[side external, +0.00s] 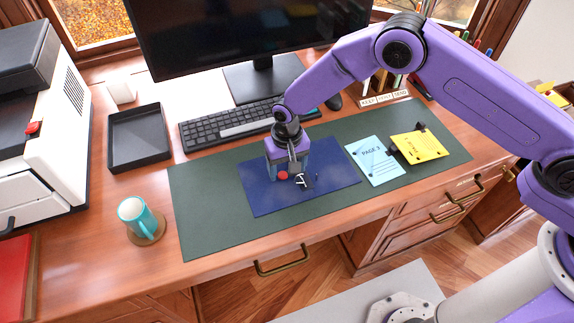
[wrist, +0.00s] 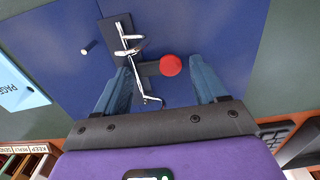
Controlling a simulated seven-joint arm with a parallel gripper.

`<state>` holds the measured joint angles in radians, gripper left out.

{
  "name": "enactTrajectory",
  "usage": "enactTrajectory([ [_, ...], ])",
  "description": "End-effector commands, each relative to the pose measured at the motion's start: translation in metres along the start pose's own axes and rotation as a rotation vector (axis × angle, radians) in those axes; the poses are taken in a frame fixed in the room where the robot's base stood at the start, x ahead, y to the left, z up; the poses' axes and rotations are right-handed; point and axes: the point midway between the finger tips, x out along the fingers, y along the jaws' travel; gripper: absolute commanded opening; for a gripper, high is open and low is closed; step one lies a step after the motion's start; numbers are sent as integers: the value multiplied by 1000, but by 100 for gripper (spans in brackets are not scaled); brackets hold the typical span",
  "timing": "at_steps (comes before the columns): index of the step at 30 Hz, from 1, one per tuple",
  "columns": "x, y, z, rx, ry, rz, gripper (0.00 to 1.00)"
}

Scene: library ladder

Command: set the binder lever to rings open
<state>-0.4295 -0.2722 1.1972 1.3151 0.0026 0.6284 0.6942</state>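The blue binder (side external: 325,186) lies open and flat on the green desk mat. Its dark ring plate with chrome rings (wrist: 118,32) shows in the wrist view; whether the rings are parted is hard to tell. The binder lever carries a red knob (wrist: 170,65) on a dark arm beside the ring plate; the knob also shows in the side view (side external: 283,175). My gripper (wrist: 161,66) is open, its two blue fingers apart. In the wrist view the knob appears between the fingertips, nearer the right one, with no clear contact. My gripper (side external: 288,172) is low over the binder.
A cyan page (side external: 375,161) and a yellow page (side external: 420,146) lie to the right of the binder. A keyboard (side external: 230,125) is behind it. A teal mug (side external: 141,218) and black tray (side external: 138,139) stand left. The green mat (side external: 210,215) is bare left of the binder.

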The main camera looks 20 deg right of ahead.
Motion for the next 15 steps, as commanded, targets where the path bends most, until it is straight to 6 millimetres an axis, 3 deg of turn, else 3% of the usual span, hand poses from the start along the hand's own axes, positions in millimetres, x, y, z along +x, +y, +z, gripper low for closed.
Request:
enactTrajectory([
  [10, -2, 0, 0, 0, 1, -1, 79],
  [15, -17, 0, -1, 0, 2, -2, 79],
])
